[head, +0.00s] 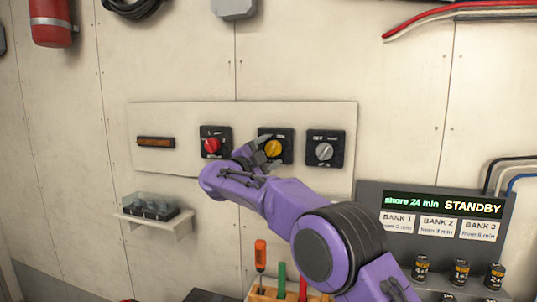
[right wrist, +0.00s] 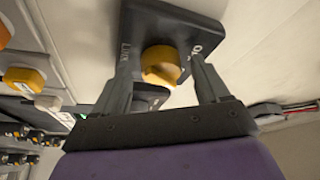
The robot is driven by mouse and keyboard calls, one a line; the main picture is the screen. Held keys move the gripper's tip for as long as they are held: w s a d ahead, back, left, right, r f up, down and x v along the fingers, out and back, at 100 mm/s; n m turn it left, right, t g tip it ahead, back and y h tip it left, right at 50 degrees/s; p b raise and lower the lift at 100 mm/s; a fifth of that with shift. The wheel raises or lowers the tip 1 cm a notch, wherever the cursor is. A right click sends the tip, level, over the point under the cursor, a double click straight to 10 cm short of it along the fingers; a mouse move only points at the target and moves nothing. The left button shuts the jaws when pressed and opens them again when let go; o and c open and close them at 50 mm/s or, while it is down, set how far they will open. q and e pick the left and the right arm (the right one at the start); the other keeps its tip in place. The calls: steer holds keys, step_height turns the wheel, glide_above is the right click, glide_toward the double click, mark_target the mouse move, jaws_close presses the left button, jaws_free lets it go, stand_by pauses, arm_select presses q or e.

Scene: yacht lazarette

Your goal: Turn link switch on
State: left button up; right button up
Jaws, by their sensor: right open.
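The link switch is a black square plate (right wrist: 172,22) with a yellow rotary knob (right wrist: 161,65); "LINK" is printed on the plate in the right wrist view. In the head view the yellow knob (head: 273,148) is the middle of three on a pale wall panel. My right gripper (head: 262,153) is open at this switch. In the right wrist view its two fingers stand on either side of the knob, with gaps visible, so it does not grip it. Which mark the knob points to is unclear. My left gripper is out of view.
A red knob switch (head: 211,145) is on the left and a grey knob switch (head: 323,152) on the right, both close by. A small shelf (head: 155,222) sits lower left. A display reading STANDBY (head: 443,204) and a tool holder (head: 268,294) are below.

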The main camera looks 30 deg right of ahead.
steer(key=b+v, duration=0.3)
steer(key=v, duration=0.7)
steer(key=shift+b, duration=0.3)
steer(key=shift+f, duration=0.15)
